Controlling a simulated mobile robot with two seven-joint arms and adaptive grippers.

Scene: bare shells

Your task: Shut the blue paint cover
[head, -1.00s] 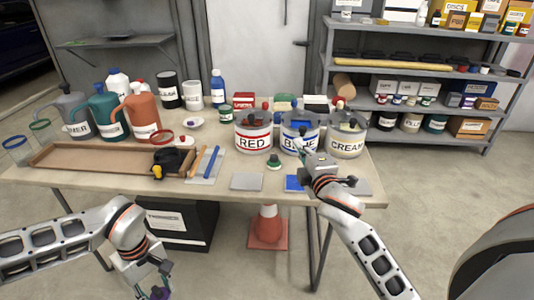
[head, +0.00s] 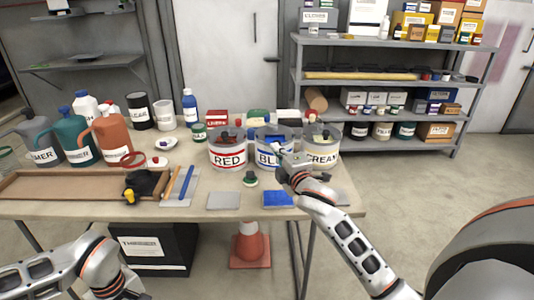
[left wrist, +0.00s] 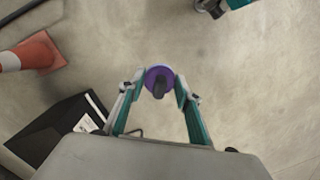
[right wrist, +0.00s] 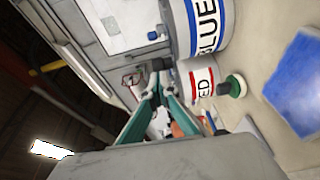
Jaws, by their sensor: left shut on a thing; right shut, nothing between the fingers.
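The blue paint pot (head: 262,147), labelled BLUE, stands on the table between the red pot (head: 228,156) and the cream pot (head: 321,156). Its label and side also show large in the right wrist view (right wrist: 205,25). I cannot tell how its cover lies; the top is small in the head view. My right gripper (head: 280,155) is shut and empty, in front of the blue pot's right side; its closed fingers show in the right wrist view (right wrist: 155,78). My left gripper (left wrist: 160,84) is shut on a purple round thing with a dark knob (left wrist: 159,77), above the floor.
A blue square (head: 277,199) and a grey square (head: 224,201) lie at the table's front. A green-based knob (head: 250,179) stands before the pots. A wooden tray (head: 70,186) and jugs fill the left. An orange cone (head: 249,246) stands below.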

